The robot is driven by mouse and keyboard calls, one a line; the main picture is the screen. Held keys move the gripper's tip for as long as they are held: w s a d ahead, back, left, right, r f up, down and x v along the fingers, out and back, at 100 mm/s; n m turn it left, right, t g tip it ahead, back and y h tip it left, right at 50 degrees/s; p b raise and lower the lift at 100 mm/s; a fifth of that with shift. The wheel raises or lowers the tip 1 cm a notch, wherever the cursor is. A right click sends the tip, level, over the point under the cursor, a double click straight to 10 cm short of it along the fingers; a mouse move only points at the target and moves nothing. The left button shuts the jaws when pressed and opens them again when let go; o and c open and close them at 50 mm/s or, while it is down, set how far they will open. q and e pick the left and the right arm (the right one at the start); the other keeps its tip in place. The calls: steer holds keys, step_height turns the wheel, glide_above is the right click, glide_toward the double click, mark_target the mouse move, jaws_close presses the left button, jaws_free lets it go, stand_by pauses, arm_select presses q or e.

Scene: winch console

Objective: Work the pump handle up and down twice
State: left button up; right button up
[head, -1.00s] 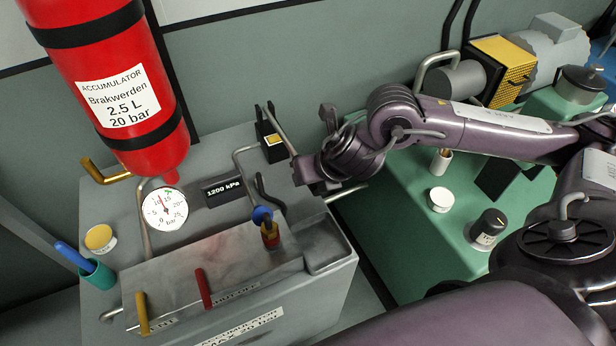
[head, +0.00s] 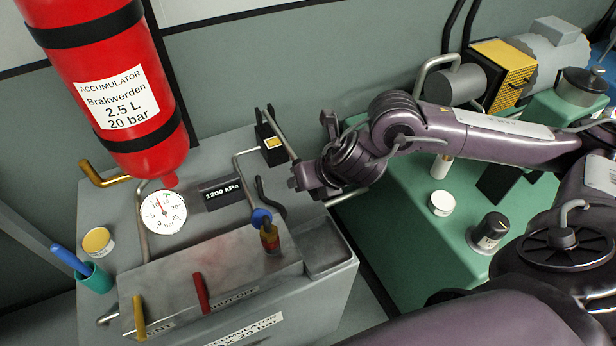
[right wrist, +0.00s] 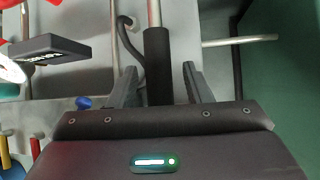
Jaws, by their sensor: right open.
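The pump handle (head: 283,136) is a slanting metal rod rising beside a black bracket with a yellow label on the grey console. In the right wrist view its black grip (right wrist: 158,62) stands upright between my right gripper's fingers (right wrist: 160,82), with a gap visible on both sides. My right gripper (head: 300,180) is open at the handle's near end and hides the grip in the head view. My left gripper is not in view.
A red accumulator (head: 110,85) hangs over the console (head: 110,215) at left. A pressure gauge (head: 163,212), a blue-knobbed lever (head: 262,218) and red (head: 201,293) and yellow (head: 139,318) levers are nearby. A green surface (head: 390,240) lies right.

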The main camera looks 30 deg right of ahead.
steer(key=shift+r, duration=0.2)
steer(key=p+v, duration=0.1)
steer(key=v, duration=0.5)
steer(key=shift+s+r, duration=0.5)
steer(key=shift+s, duration=0.05)
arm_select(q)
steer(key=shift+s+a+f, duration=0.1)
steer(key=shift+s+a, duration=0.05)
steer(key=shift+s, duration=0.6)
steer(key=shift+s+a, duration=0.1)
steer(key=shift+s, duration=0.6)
